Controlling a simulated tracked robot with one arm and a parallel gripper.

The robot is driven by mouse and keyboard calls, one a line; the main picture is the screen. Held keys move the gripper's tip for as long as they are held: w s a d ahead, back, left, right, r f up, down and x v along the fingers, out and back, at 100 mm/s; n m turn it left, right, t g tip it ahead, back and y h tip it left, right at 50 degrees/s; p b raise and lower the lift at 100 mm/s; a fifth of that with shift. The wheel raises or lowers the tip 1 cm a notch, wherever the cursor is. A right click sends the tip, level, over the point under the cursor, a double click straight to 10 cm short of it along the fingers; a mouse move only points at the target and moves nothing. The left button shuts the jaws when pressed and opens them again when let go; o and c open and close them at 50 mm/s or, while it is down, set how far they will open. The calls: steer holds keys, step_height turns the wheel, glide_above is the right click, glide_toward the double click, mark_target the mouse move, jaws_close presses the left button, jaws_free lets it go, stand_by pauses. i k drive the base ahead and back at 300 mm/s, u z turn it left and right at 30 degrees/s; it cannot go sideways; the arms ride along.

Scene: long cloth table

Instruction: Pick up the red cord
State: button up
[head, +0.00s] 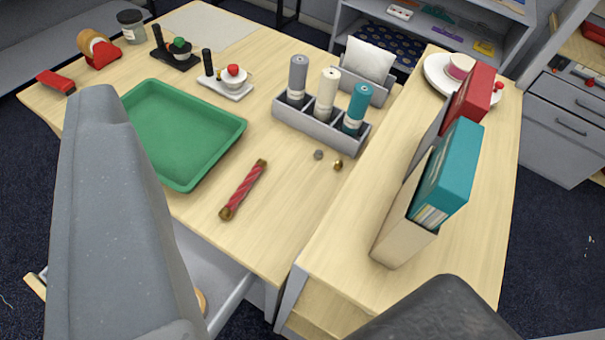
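The red cord (244,189) is a short, straight, twisted red length with brown-gold ends. It lies on the wooden tabletop (262,232), right of a green tray and near the table's front edge. It is fully visible and nothing touches it. My gripper (272,193) shows as a large grey finger on the left and a dark rounded finger at the bottom right. The fingers are wide apart with nothing held between them. The cord lies beyond the gripper, in the gap seen between the fingers.
The empty green tray (182,134) is partly hidden by my left finger. A grey bead (318,154) and a brass bead (338,165) lie nearby. A book holder (392,236) stands at right. Bare tabletop surrounds the cord.

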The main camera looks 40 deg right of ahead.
mark_target(226, 213)
steer(key=z, duration=1.05)
steer(key=k, duration=1.65)
steer(key=u, duration=0.85)
steer(key=i, duration=1.65)
steer(key=z, duration=0.1)
